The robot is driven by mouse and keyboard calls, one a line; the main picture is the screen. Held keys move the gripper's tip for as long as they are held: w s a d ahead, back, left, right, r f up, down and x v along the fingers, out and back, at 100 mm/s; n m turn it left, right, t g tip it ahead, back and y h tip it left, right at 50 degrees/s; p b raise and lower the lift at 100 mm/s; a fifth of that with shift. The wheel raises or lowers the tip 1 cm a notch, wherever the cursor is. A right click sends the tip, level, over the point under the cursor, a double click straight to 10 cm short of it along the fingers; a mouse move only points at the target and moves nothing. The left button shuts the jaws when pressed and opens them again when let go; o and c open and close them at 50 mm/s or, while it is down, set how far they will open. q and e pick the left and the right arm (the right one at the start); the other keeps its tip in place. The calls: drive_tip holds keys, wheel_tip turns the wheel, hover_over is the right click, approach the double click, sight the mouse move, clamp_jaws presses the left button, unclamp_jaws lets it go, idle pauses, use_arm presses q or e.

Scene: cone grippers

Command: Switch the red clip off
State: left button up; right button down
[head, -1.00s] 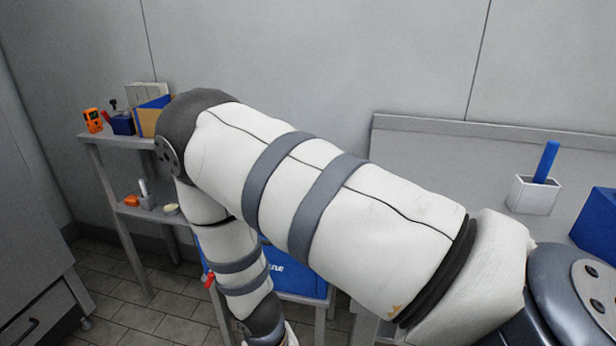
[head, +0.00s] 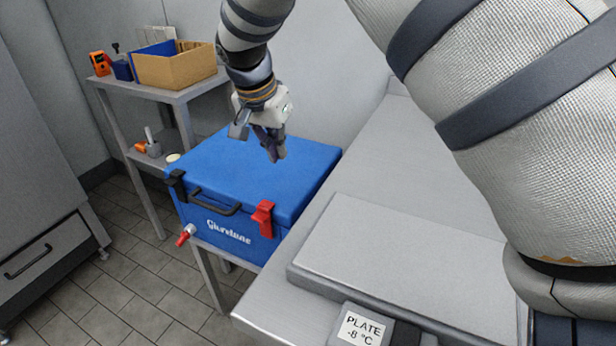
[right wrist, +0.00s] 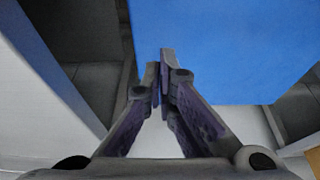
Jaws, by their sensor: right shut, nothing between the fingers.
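The red clip (head: 263,219) is on the front of the blue cooler box (head: 300,165), near its right corner. It spans the lid's lower edge and the body below. My right gripper (head: 276,154) is above the lid, behind the clip and apart from it, pointing down. Its fingers are together and empty; they also show closed in the right wrist view (right wrist: 165,58) over the blue lid (right wrist: 225,50). The clip does not show in the right wrist view. My left gripper is not in view.
A black clip (head: 176,187), a black handle (head: 213,201) and a red-handled tap (head: 185,236) are on the box's front. A grey bench with a cold plate (head: 390,255) stands to the right. A shelf (head: 187,92) holding a cardboard box (head: 175,68) stands behind left.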

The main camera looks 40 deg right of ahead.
sight(283, 197)
drive_tip(key=shift+a, duration=0.15)
drive_tip(key=b+x, duration=0.1)
drive_tip(key=x, duration=0.9)
drive_tip(key=shift+f, duration=0.2)
drive_tip(key=a, duration=0.2)
drive_tip(key=s+a+p, duration=0.1)
drive_tip(key=shift+s+r, duration=0.1)
drive_tip(key=shift+r, duration=0.3)
drive_tip(key=shift+s+a+f, duration=0.1)
drive_tip(key=shift+a+f, duration=0.05)
drive_tip(key=shift+a, duration=0.05)
